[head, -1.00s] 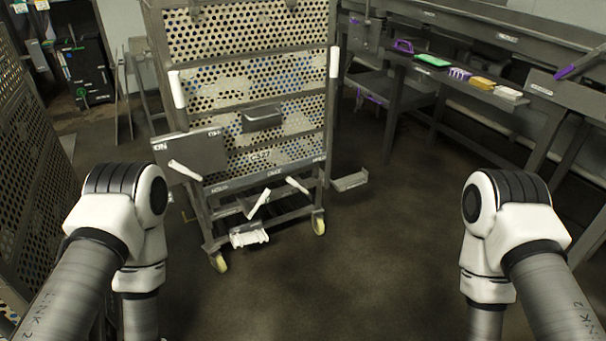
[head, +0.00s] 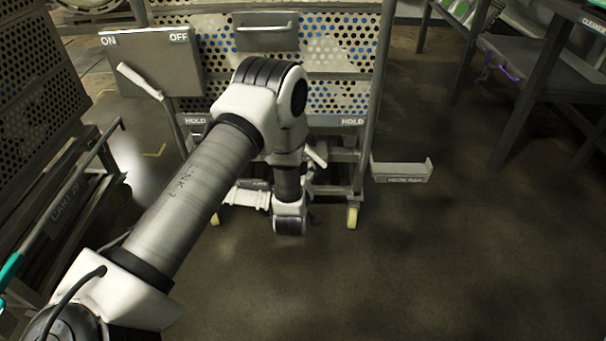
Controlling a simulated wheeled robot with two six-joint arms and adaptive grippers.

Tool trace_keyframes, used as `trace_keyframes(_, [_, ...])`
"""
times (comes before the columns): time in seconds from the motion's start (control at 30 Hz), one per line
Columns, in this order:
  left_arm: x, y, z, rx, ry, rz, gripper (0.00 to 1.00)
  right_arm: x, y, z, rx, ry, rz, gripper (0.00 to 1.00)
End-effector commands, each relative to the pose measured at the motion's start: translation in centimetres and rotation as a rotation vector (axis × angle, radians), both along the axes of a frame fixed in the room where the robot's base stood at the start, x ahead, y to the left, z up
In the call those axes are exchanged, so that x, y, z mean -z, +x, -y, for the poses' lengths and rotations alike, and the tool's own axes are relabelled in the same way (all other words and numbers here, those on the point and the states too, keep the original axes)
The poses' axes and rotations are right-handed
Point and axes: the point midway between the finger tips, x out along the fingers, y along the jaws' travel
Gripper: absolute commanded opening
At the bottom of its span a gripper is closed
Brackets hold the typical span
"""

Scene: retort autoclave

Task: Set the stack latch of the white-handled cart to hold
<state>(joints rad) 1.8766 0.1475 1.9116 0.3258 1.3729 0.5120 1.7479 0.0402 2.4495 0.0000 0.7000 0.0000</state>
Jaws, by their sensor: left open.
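The cart (head: 345,58) with perforated panels stands ahead; its white upright handles are above the picture now. Its lower bar carries two HOLD labels, one at left (head: 195,122) and one at right (head: 352,121). A white lever (head: 317,156) shows below the bar, just right of my arm. I cannot tell for certain which lever is the stack latch, since my arm hides the middle of the bar. My left arm reaches across and bends down before the cart. My left gripper (head: 314,216) is mostly hidden behind the wrist, low near the cart's base. My right gripper is out of view.
An ON/OFF plate (head: 180,67) with a tilted white lever (head: 140,81) sits at the cart's left. A white pedal (head: 247,197) is low on the cart. A labelled tray (head: 402,172) juts out at right.

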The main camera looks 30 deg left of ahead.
Motion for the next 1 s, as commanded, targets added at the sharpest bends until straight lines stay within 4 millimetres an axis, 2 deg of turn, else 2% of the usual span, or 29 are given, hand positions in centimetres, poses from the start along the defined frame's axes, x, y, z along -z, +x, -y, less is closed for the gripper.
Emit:
trace_keyframes(0.03, [1.6,1.4,-1.1,-0.039,-0.004,0.098,0.50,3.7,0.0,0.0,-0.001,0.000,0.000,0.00])
trace_keyframes(0.13, [-0.1,2.9,-2.6,-0.090,-0.013,0.238,0.50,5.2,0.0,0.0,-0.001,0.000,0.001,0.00])
trace_keyframes(0.3, [-1.4,4.3,-3.7,-0.114,-0.018,0.303,0.50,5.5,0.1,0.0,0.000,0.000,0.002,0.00])
trace_keyframes(0.63, [-1.3,9.2,-6.8,-0.112,-0.016,0.297,0.50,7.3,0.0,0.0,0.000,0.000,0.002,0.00])
trace_keyframes(0.73, [-1.4,9.9,-7.2,-0.110,-0.016,0.295,0.50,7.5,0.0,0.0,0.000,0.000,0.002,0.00])
trace_keyframes(0.97, [-1.5,10.0,-7.2,-0.110,-0.016,0.292,0.50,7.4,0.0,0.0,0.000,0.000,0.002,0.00])
trace_keyframes(1.0, [-1.5,10.0,-7.2,-0.110,-0.016,0.292,0.36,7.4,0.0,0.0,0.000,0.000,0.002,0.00])
